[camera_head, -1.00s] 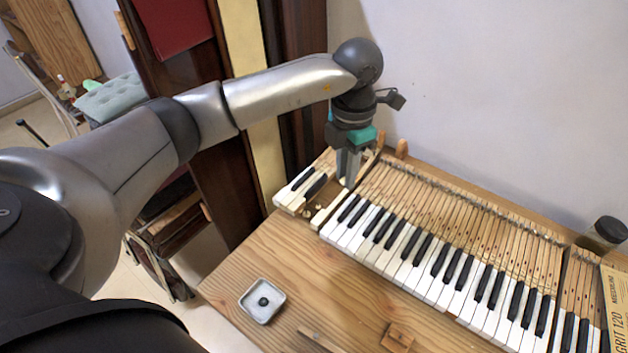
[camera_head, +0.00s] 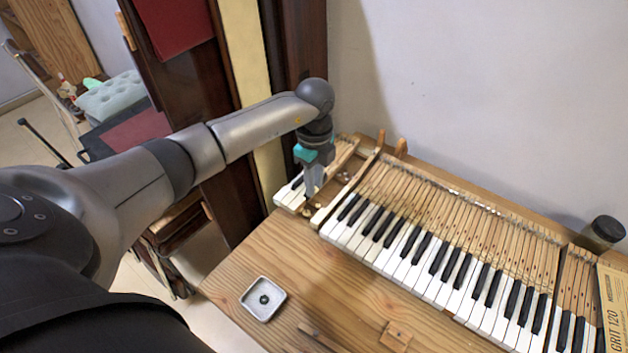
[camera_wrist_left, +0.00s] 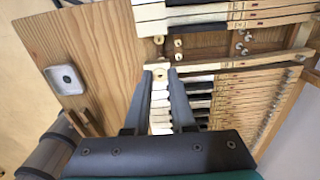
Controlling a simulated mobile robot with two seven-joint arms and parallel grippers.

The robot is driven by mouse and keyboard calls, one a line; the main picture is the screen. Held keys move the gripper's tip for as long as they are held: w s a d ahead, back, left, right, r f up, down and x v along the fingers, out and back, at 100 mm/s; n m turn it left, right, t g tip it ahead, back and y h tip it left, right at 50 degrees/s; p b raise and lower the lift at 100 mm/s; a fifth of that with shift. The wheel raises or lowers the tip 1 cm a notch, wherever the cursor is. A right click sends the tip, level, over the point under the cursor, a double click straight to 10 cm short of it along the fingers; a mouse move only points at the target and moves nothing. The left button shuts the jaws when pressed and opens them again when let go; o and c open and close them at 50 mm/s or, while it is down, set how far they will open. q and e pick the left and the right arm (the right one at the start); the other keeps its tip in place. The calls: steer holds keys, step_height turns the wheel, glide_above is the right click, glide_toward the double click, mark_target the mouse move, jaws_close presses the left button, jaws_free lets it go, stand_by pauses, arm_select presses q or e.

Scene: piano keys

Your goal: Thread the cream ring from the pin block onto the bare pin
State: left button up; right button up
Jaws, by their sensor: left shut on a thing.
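My left gripper (camera_head: 311,196) points down over the gap near the left end of the keyboard. In the left wrist view its two fingertips (camera_wrist_left: 160,74) are slightly apart, closed on a small cream ring (camera_wrist_left: 160,75). Just beyond it, in the gap, stand several small brass-coloured pins, one of them here (camera_wrist_left: 178,57); which is the bare pin I cannot tell. The ring is too small to make out in the head view. The pin block (camera_head: 396,336) appears to be the small wooden block at the front of the bench. My right gripper is not in view.
The long row of keys (camera_head: 440,255) lies right of the gap. A dark jar (camera_head: 602,234) and a sandpaper packet (camera_head: 612,300) are far right.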

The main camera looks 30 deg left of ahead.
arm_select(q)
steer(key=shift+f+b, duration=2.7)
steer(key=shift+f, duration=0.2)
steer(key=shift+f+b, duration=0.55)
steer(key=shift+f, duration=0.4)
steer(key=shift+p, duration=0.9)
steer(key=shift+f+b, duration=0.8)
steer(key=shift+f, duration=0.35)
steer(key=o, duration=0.3)
stand_by(0.5)
